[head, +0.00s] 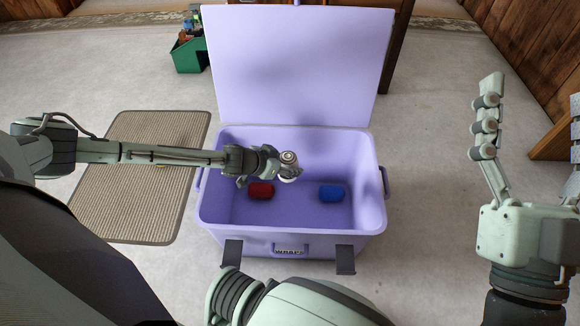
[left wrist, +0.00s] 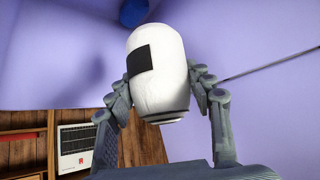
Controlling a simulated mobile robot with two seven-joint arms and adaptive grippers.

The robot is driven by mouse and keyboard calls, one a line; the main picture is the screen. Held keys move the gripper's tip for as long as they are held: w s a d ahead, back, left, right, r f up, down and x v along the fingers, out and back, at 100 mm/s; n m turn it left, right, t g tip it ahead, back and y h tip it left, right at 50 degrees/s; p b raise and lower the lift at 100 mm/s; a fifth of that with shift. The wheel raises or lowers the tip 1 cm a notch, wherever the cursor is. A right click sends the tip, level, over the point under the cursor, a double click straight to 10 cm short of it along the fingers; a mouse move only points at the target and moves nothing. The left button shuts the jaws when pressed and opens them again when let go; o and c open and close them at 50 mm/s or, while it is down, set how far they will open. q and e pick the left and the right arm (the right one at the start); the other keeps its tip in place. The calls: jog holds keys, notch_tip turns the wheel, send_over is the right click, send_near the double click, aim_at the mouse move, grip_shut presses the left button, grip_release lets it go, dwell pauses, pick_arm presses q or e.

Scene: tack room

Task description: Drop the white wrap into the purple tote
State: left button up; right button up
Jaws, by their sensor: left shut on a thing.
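The purple tote (head: 290,225) stands open in front of me with its lid (head: 297,60) raised at the back. The white wrap (head: 289,158) is a small roll held by my left gripper (head: 280,168) over the inside of the tote. In the left wrist view the wrap (left wrist: 158,75) shows a black patch and sits between the two fingers (left wrist: 165,95). A red wrap (head: 261,190) and a blue wrap (head: 331,193) lie on the tote's floor.
A ribbed beige mat (head: 130,205) lies on the floor left of the tote. A green bin (head: 188,57) with things in it stands behind at the left. Wooden walls (head: 540,40) are at the right. The pale floor right of the tote is clear.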

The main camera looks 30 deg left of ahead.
pick_arm(q)
jog(key=o, duration=1.2)
jog(key=shift+o, duration=0.2)
jog(key=v, duration=1.2)
